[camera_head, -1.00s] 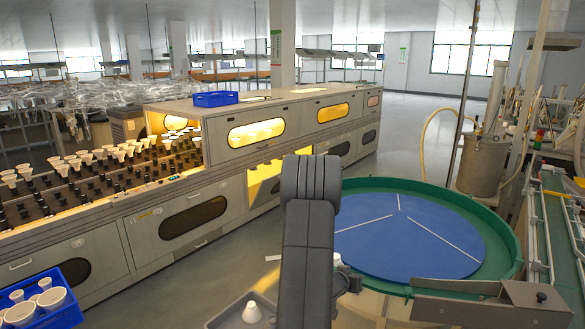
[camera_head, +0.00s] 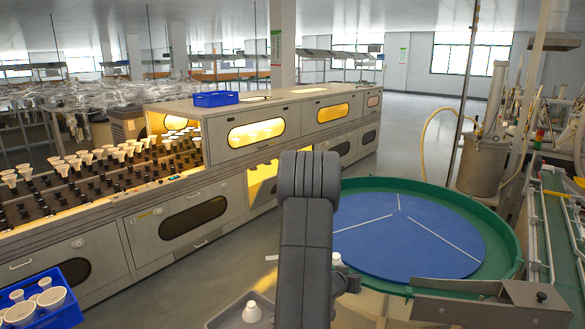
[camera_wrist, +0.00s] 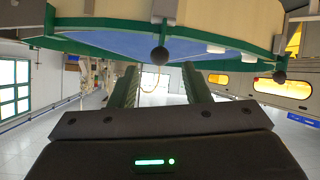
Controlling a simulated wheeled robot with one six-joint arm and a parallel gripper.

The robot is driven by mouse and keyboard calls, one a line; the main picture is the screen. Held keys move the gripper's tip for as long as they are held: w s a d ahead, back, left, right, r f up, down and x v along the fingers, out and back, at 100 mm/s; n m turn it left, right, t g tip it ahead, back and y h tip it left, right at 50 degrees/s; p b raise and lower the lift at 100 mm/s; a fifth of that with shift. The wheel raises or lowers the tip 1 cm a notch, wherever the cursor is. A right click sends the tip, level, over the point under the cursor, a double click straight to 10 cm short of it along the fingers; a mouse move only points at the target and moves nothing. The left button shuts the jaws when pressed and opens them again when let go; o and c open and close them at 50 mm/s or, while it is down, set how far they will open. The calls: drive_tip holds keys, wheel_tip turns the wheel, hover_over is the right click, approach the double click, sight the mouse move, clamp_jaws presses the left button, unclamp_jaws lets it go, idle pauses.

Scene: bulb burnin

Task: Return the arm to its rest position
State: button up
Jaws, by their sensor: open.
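My arm (camera_head: 306,240) stands folded upright in the middle of the head view.
A round table with a blue top (camera_head: 400,240) and green rim stands right of my arm. A blue crate (camera_head: 62,310) holds several bulbs.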

drive_tip(key=x, duration=0.6)
drive_tip(key=shift+w+d+f, duration=0.1)
drive_tip(key=shift+w+f, duration=0.05)
drive_tip(key=shift+f, duration=0.2)
drive_tip(key=t+b, duration=0.1)
drive_tip(key=b, duration=0.2)
drive_tip(key=shift+s+b, duration=0.25)
drive_tip(key=shift+b, duration=0.05)
drive_tip(key=shift+a+h+b, duration=0.2)
drive_tip(key=shift+h+b, duration=0.2)
drive_tip(key=shift+s+a+t+h+b, duration=0.1)
drive_tip(key=shift+s+t+h+b, duration=0.3)
drive_tip(key=shift+b, duration=0.85)
drive_tip(key=s+a+t+h+b, duration=0.1)
drive_tip(key=s+a+t+b, duration=0.2)
drive_tip(key=s+b, duration=0.3)
drive_tip(key=shift+s+a+h, duration=0.3)
drive_tip(key=shift+a, duration=0.55)
drive_tip(key=shift+r, duration=0.1)
